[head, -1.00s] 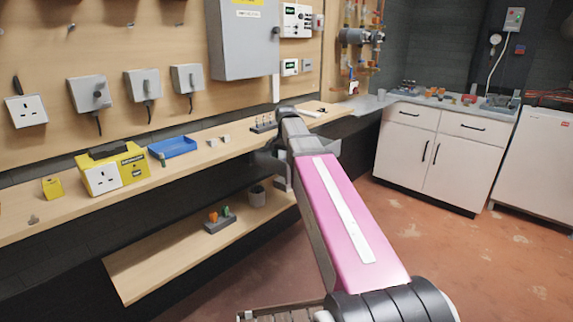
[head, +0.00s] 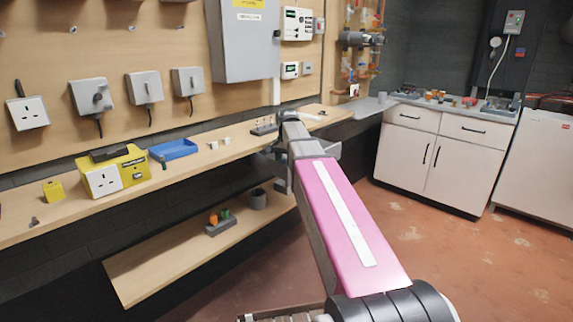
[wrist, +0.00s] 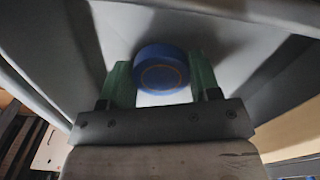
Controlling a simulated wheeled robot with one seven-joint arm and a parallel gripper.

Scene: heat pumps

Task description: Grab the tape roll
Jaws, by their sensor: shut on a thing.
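The tape roll (wrist: 157,76) is a blue disc with a thin yellowish ring on its face. In the wrist view it sits between the two green fingers of my gripper (wrist: 160,82), which is shut on it from both sides. Grey surfaces lie close behind and around the roll, and I cannot tell whether it touches them. In the head view neither the roll nor the fingers can be made out; my pink and grey arm reaches towards the wooden bench and hides that spot.
The wooden bench (head: 72,208) holds a yellow socket box (head: 135,165), a blue tray (head: 172,149) and small parts. White cabinets (head: 400,160) stand at the back right. The floor on the right is clear.

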